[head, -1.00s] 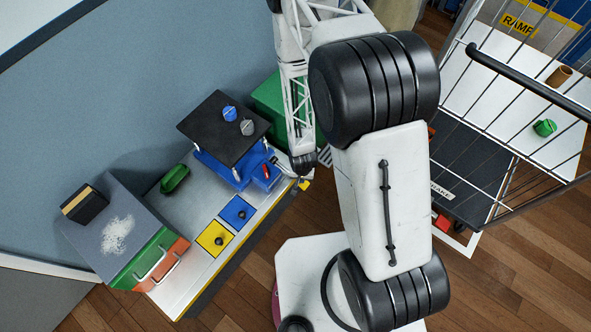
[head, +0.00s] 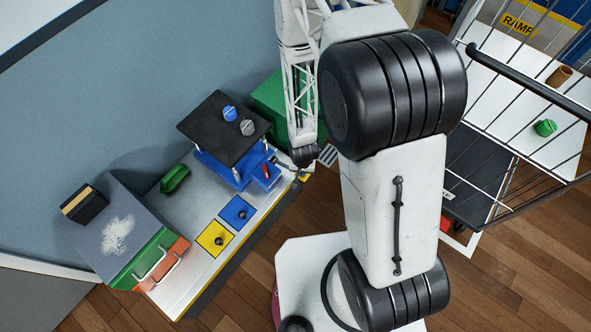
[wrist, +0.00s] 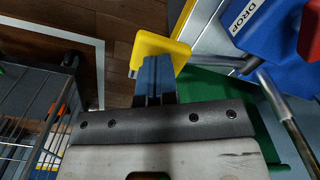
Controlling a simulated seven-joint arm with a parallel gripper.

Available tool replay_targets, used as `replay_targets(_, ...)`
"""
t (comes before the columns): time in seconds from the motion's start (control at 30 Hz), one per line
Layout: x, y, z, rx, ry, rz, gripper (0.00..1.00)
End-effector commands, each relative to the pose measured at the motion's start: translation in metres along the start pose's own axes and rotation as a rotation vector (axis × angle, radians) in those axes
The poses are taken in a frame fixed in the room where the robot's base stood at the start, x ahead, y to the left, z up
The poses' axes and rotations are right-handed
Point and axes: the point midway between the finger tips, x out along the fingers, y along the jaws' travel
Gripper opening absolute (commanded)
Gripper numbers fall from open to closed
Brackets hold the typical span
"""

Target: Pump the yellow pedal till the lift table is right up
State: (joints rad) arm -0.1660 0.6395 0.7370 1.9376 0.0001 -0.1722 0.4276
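The lift table has a black top (head: 222,128) on thin posts over a blue base (head: 235,172), at the bench's right end. A clear gap shows between top and base. The yellow pedal (head: 305,177) sticks out right of the base, mostly hidden behind my arm in the head view. In the wrist view the pedal (wrist: 176,50) is at the fingertips. My gripper (wrist: 155,62) is shut, fingers together, over the pedal's near edge. I cannot tell whether they press on it. The blue body marked DROP (wrist: 265,25) has a red lever (wrist: 309,30).
A blue weight (head: 230,113) and a grey weight (head: 247,127) sit on the black top. A green box (head: 275,100) stands behind. Yellow (head: 212,240) and blue (head: 233,216) plates lie on the bench. A wire cart (head: 500,100) is at right.

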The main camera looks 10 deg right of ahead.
Motion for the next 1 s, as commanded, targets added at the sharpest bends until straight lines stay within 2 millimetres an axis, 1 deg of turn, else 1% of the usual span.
replay_targets(0.2, -0.016, 0.0, -0.001, 0.0, 0.002, -0.001, 0.0)
replay_targets(0.4, -0.024, 0.0, 0.0, 0.0, 0.0, 0.0, 0.0)
replay_targets(1.0, -0.024, 0.0, 0.0, 0.0, 0.0, 0.0, 0.0)
